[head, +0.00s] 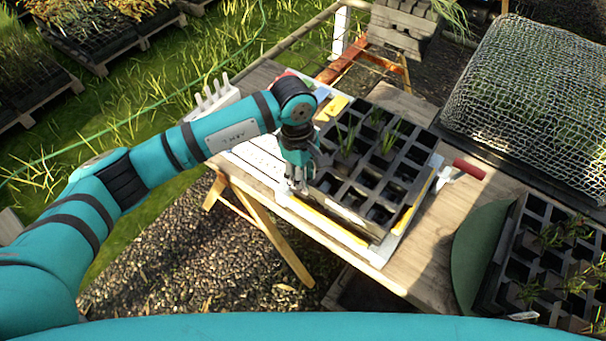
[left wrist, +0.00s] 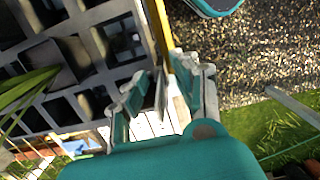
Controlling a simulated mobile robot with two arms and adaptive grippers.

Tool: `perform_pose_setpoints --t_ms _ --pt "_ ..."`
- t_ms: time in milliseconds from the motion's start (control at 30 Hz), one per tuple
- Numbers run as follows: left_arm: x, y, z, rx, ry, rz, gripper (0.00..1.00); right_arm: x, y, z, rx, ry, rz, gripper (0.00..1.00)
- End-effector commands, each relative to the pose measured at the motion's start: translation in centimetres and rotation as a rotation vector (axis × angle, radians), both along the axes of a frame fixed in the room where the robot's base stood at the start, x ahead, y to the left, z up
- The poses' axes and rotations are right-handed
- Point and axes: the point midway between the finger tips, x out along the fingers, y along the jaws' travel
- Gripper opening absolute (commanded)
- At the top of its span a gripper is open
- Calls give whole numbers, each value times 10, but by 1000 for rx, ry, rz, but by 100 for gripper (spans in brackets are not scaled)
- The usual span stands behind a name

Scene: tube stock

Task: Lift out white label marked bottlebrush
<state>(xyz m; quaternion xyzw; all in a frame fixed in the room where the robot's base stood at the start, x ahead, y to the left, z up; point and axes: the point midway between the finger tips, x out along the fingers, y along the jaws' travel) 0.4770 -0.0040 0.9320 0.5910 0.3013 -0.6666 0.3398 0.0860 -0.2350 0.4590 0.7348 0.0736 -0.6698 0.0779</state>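My left gripper (head: 297,186) points down at the left edge of the black cell tray (head: 345,213) on the wooden table. In the left wrist view its two fingers (left wrist: 168,98) stand apart, with the tray's edge and a yellow strip beyond them. I see no label clearly held. Several white upright labels (head: 209,101) stand beyond the arm at the table's back left. A small white label (head: 523,316) lies low in the dark tray at the lower right. No writing is readable, so I cannot tell which is marked bottlebrush. My right gripper is not in view.
A few green seedlings (head: 388,140) stand in the cell tray. A red-handled tool (head: 468,169) lies right of it. A wire mesh cover (head: 530,90), a second plant tray (head: 540,215) and a round green object (head: 478,250) crowd the right. Bare tabletop (head: 425,262) shows at the front.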

Motion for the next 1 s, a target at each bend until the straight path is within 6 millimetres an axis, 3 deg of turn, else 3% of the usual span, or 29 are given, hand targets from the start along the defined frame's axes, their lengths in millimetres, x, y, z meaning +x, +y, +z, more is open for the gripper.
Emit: perform_pose_setpoints --t_ms 133,367,800,1000 --pt "0 0 0 -1 -1 0 29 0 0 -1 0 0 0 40" --pt "0 0 0 -1 0 0 0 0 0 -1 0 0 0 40" --pt "1 0 2 -2 -1 0 0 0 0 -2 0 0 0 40" --pt "2 0 27 -3 -7 -2 0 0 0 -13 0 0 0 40"
